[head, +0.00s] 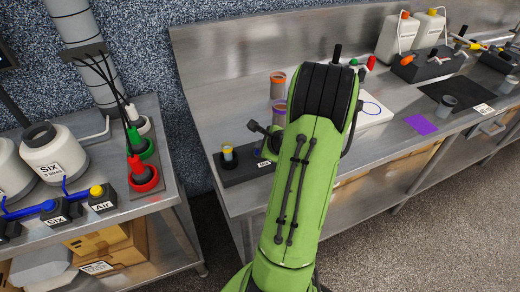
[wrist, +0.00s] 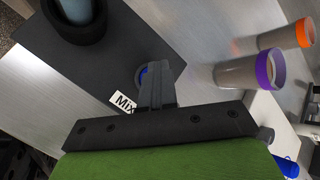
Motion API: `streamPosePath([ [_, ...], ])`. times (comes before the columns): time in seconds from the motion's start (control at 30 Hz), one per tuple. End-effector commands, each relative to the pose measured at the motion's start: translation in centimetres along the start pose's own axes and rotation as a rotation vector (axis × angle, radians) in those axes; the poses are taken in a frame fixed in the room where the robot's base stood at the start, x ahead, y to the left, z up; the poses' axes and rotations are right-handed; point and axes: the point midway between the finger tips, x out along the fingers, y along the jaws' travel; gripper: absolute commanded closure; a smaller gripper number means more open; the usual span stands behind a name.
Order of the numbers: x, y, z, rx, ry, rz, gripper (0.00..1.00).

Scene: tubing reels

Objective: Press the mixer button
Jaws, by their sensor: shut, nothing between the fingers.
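The mixer (wrist: 125,45) is a dark flat base with a white "Mix" label (wrist: 123,103). Its blue button (wrist: 143,72) shows only in part in the wrist view, as my fingers cover the rest. My gripper (wrist: 160,82) is shut and empty, with its fingers over the button. I cannot tell whether the fingertips touch it. In the head view the mixer base (head: 240,176) lies at the left end of the steel bench, and my green arm reaches over the bench beside it.
A cup (head: 228,153) sits in the mixer's holder. An orange-rimmed cup (head: 278,84) and a purple-rimmed cup (wrist: 245,72) stand close to my gripper. A side table (head: 180,183) at the left holds red, green and white plugs, separated from the bench by a gap.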

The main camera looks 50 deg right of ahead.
Motion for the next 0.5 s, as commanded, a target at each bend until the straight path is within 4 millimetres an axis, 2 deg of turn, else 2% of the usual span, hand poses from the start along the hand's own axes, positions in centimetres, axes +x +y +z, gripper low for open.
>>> streamPosePath([
  [0.5,0.60,0.52,-0.50,0.001,0.002,0.004,1.00],
])
